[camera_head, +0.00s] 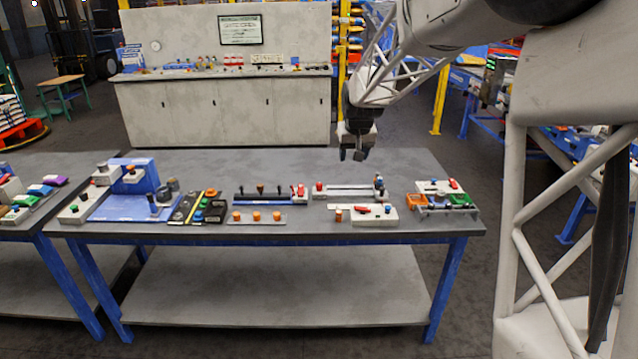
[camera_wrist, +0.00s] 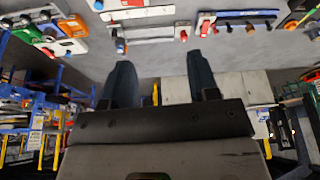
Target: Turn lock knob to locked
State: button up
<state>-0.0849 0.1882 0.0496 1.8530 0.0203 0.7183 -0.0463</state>
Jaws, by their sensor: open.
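I cannot tell which of the small knobs is the lock knob. The silver rail fixture (camera_wrist: 150,40) shows beyond the fingertips there.
A blue fixture (camera_head: 130,207) and a black button panel (camera_head: 198,208) stand at the left. A dark rail (camera_head: 270,198) and a plate of orange knobs (camera_head: 257,217) sit mid-bench. The bench's rear strip is mostly clear.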

jog(key=w+a+f, duration=0.2)
jog(key=w+f, duration=0.2)
jog(key=w, duration=0.3)
jog(key=w+a+f, duration=0.2)
jog(key=w+f, duration=0.2)
jog(key=w, duration=0.3)
send_near(319, 183)
notch_tip(319, 183, down, 2)
jog(key=shift+w+d+f+n+t, duration=0.15)
jog(key=shift+d+f+n+t, duration=0.05)
jog(key=shift+n+t, duration=0.2)
jog(key=shift+x, duration=3.85)
jog(key=shift+a+f, duration=0.1)
jog(key=shift+a, duration=0.1)
jog(key=shift+c, duration=0.5)
jog(key=c, duration=0.8)
